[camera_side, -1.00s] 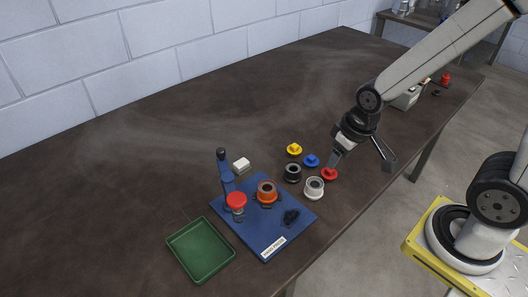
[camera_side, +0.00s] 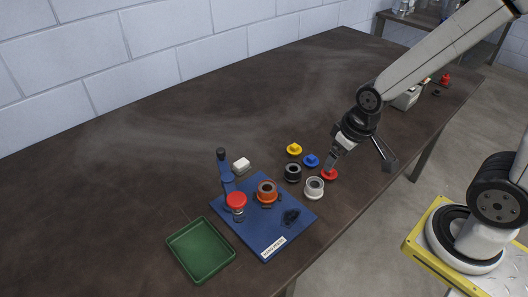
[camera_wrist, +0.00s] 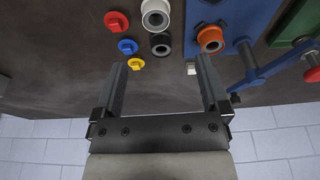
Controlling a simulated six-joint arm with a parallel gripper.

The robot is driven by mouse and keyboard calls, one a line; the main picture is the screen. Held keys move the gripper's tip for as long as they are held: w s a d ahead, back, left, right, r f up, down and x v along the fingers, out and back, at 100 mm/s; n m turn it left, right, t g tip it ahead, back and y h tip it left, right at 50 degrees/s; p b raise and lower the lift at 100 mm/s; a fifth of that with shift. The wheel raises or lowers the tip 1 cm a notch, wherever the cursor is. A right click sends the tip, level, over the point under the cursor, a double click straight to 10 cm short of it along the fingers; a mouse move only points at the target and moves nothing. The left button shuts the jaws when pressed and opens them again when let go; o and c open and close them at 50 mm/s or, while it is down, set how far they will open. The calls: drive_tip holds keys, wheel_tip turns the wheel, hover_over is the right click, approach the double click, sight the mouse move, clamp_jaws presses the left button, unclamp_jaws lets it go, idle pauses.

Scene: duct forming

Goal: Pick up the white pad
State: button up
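The white pad (camera_side: 241,165) is a small white block on the dark table, just behind the blue board and to the right of the blue post. My gripper (camera_side: 360,160) is open and empty, fingers wide apart. In the side view it is well to the right of the pad, near the red knobbed piece. In the wrist view the two fingers (camera_wrist: 161,62) point toward the row of parts.
The blue board (camera_side: 264,246) carries an orange ring (camera_side: 267,190) and a post with a red knob (camera_side: 236,199). A black ring (camera_side: 293,172), white ring (camera_side: 314,188) and yellow (camera_side: 294,149), blue (camera_side: 311,160) and red (camera_side: 330,174) pieces lie nearby. A green tray (camera_side: 187,273) is front left. The back table is clear.

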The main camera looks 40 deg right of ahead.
drive_tip(key=n+g, duration=0.2)
drive_tip(key=n, duration=1.5)
hover_over(241, 162)
drive_tip(key=f, duration=0.8)
drive_tip(key=shift+s, duration=0.3)
drive_tip(key=shift+w+a+f+n+g, duration=0.1)
drive_tip(key=shift+w+f+n+g, duration=0.2)
drive_tip(key=shift+w+f+n, duration=0.15)
drive_tip(key=shift+s+f, duration=0.2)
drive_tip(key=shift+f, duration=3.6)
clamp_jaws()
drive_tip(key=shift+r, duration=0.15)
